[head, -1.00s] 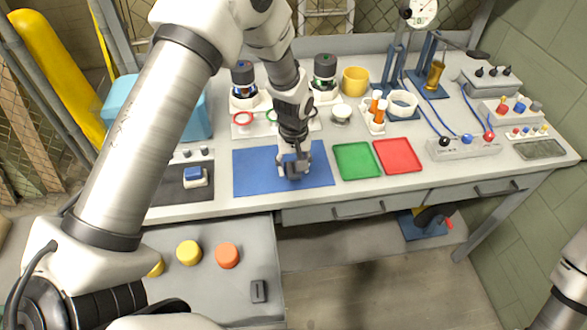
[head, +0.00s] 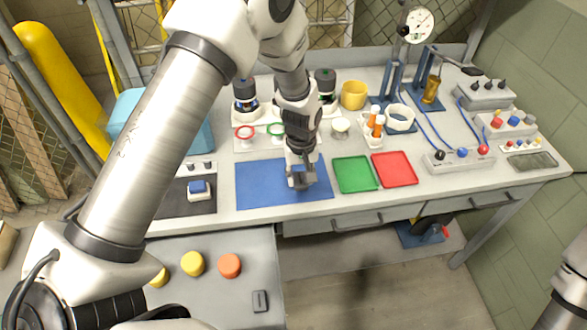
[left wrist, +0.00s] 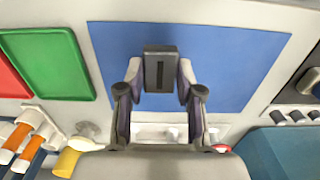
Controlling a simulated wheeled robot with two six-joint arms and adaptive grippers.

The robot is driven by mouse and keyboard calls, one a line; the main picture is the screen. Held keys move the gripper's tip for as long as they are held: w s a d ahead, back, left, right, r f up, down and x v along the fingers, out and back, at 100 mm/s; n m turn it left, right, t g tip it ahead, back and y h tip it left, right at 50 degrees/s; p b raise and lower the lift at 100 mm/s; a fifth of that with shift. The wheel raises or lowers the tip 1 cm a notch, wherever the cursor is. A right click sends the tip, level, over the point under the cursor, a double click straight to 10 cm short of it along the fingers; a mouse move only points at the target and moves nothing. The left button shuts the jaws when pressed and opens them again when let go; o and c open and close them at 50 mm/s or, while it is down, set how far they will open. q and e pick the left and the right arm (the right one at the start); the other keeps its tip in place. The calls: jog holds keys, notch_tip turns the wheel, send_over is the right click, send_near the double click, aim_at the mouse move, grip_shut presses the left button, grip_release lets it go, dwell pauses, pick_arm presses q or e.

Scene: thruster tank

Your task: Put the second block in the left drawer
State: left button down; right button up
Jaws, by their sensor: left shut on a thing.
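My left gripper (head: 300,180) is over the blue mat (head: 255,185) on the bench, its fingers pointing down. It is shut on a dark grey block (left wrist: 160,72) with a black slot mark, which shows between the fingertips in the left wrist view. I cannot tell whether the block touches the mat. Another dark block (head: 260,301) with a similar mark lies on the low grey cabinet top at the front. The left drawer (head: 308,225) under the bench looks shut, with a dark handle. My right gripper is out of the picture.
A green tray (head: 354,174) and a red tray (head: 395,169) lie right of the mat. Yellow and orange discs (head: 229,266) sit on the cabinet top. A blue-buttoned box (head: 199,190) is left of the mat. Bottles and a yellow cup (head: 353,95) stand behind.

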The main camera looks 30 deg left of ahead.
pick_arm(q)
jog(key=s+d+r+p, duration=0.1)
jog(key=s+d+p, duration=0.3)
jog(key=d+p, duration=0.4)
jog(key=d, duration=0.4)
jog(key=shift+d+p, duration=0.3)
jog(key=shift+d, duration=0.1)
